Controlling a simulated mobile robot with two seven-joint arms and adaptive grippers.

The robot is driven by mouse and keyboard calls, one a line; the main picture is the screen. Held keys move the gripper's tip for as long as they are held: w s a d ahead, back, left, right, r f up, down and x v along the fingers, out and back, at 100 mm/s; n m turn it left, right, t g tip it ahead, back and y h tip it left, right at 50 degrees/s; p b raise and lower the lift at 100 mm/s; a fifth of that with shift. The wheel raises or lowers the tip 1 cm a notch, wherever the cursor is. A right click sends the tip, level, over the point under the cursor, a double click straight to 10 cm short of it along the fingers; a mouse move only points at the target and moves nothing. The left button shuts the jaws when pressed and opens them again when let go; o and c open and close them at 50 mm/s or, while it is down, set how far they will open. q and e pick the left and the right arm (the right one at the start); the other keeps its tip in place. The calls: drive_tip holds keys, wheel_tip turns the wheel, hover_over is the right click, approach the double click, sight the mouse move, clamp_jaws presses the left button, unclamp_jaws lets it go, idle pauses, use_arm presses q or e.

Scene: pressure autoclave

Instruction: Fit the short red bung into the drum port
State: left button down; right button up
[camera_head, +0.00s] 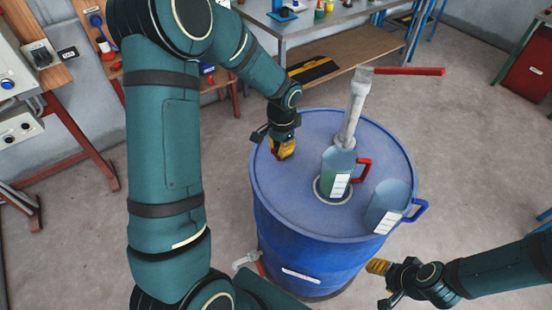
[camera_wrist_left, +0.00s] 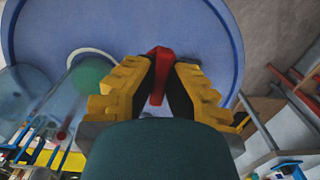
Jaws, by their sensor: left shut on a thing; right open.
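The red bung (camera_wrist_left: 158,72) is held between the yellow fingertips of my left gripper (camera_wrist_left: 158,82) in the left wrist view, with the blue drum lid behind it. In the head view, my left gripper (camera_head: 283,150) is just over the back left part of the lid of the blue drum (camera_head: 290,205); its fingers hide the bung there. No open port shows clearly on the lid; the spot under the gripper is hidden. I cannot tell whether the bung touches the lid. My right gripper (camera_head: 378,267) is open and empty, in front of the drum at the lower right.
A hand pump with a red lever (camera_head: 410,71) rises from the lid. A greenish bottle with a red handle (camera_head: 337,170) stands by it, and a bottle with a blue handle (camera_head: 392,205) stands at the right rim. A tap (camera_head: 246,261) sticks out low on the left.

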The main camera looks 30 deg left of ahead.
use_arm(q)
drive_tip(key=w+a+p, duration=0.3)
drive_tip(key=w+a, duration=0.1)
drive_tip(key=w, duration=0.5)
drive_tip(key=shift+w+f, duration=0.25)
drive_tip(key=shift+w, duration=0.05)
drive_tip(key=shift+f, duration=0.15)
drive_tip(key=shift+f+b, duration=2.05)
drive_tip(key=shift+f, duration=0.75)
drive_tip(key=shift+b, duration=0.35)
drive_tip(key=shift+f+b, duration=1.25)
drive_tip(key=shift+f, duration=0.4)
